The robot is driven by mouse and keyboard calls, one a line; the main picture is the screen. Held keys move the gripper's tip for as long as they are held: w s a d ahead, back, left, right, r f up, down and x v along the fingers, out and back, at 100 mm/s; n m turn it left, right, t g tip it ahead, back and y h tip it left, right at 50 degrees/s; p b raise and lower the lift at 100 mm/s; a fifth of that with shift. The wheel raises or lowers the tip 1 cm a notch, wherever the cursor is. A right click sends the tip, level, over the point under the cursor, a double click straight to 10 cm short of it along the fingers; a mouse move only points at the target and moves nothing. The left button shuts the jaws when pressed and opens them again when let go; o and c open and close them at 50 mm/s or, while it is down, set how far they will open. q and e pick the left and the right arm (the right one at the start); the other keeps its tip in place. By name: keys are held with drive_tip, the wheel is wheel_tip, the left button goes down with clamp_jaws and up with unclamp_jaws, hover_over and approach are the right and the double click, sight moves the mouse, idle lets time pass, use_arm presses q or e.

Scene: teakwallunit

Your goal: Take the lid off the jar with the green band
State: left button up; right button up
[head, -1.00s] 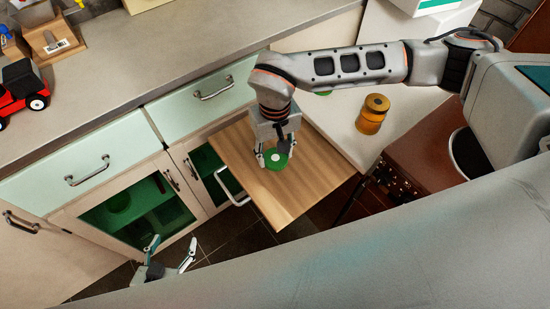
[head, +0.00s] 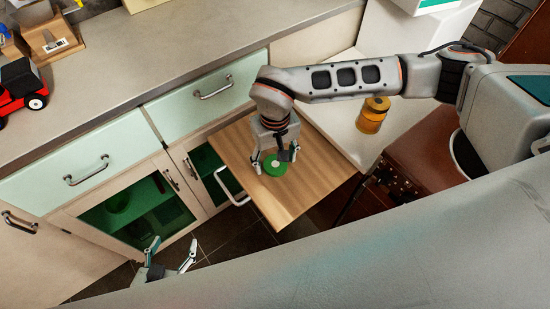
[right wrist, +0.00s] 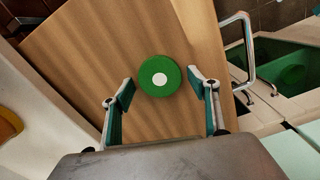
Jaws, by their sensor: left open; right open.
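No green band can be made out on any jar. An amber jar (head: 371,116) stands on the white surface in the head view, its top partly behind my right arm. Its edge shows at the left of the right wrist view (right wrist: 8,125). A round green piece with a white centre (right wrist: 159,76), perhaps a lid, is over the wooden board (right wrist: 75,38). My right gripper (head: 276,163) is open above the board, with the green piece between its fingertips in both views. Contact cannot be told. My left gripper (head: 174,244) is open and empty, low in front of the cabinets.
The board juts out from the cabinet front, beside a drawer with a metal handle (head: 216,88). A red toy vehicle (head: 22,88) and a cardboard box (head: 50,43) stand on the grey counter (head: 170,70). A brown case (head: 425,165) is at the right.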

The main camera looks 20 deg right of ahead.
sight(275, 163)
wheel_tip(275, 163, up, 12)
drive_tip(key=shift+r, duration=0.15)
idle(0.4)
